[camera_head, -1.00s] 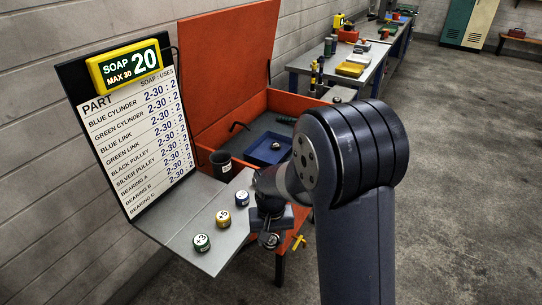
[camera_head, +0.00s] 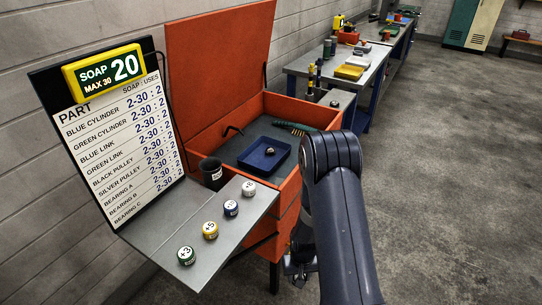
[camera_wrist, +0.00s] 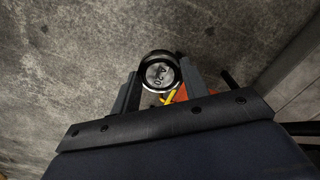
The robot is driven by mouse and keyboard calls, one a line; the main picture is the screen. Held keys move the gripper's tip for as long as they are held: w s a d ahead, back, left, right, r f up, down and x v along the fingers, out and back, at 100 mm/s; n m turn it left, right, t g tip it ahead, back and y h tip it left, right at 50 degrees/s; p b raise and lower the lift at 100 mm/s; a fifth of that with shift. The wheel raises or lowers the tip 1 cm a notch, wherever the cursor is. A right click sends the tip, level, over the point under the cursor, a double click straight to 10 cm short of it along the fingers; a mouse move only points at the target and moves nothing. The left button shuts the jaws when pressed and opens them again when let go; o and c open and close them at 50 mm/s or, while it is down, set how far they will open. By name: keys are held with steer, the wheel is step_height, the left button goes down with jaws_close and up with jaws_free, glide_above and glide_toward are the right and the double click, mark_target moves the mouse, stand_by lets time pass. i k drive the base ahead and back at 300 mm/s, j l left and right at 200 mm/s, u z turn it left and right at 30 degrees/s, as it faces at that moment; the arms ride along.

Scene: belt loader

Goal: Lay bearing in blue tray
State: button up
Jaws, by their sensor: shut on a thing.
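The blue tray (camera_head: 278,155) lies inside the open orange chest, with a small dark round part (camera_head: 269,151) in it. In the wrist view my gripper (camera_wrist: 160,83) is shut on a round bearing (camera_wrist: 160,71) with a dark rim and a silvery face bearing unclear marks. In the head view my gripper (camera_head: 299,266) hangs low, right of the grey shelf and in front of the chest, away from the tray. The held bearing cannot be made out there.
The orange chest (camera_head: 222,82) has its lid raised. A sign board (camera_head: 118,150) stands left. The floor at right is clear.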

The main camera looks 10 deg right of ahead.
mark_target(259, 164)
steer(key=i+l, duration=0.2)
steer(key=l, duration=0.2)
steer(key=i+l, duration=0.45)
steer(key=l, duration=0.3)
steer(key=i+l, duration=0.25)
steer(key=l, duration=0.15)
steer(key=i+l+u, duration=0.25)
steer(key=l+u, duration=0.3)
steer(key=i+l+u, duration=0.1)
steer(key=l+u, duration=0.15)
steer(key=l, duration=0.2)
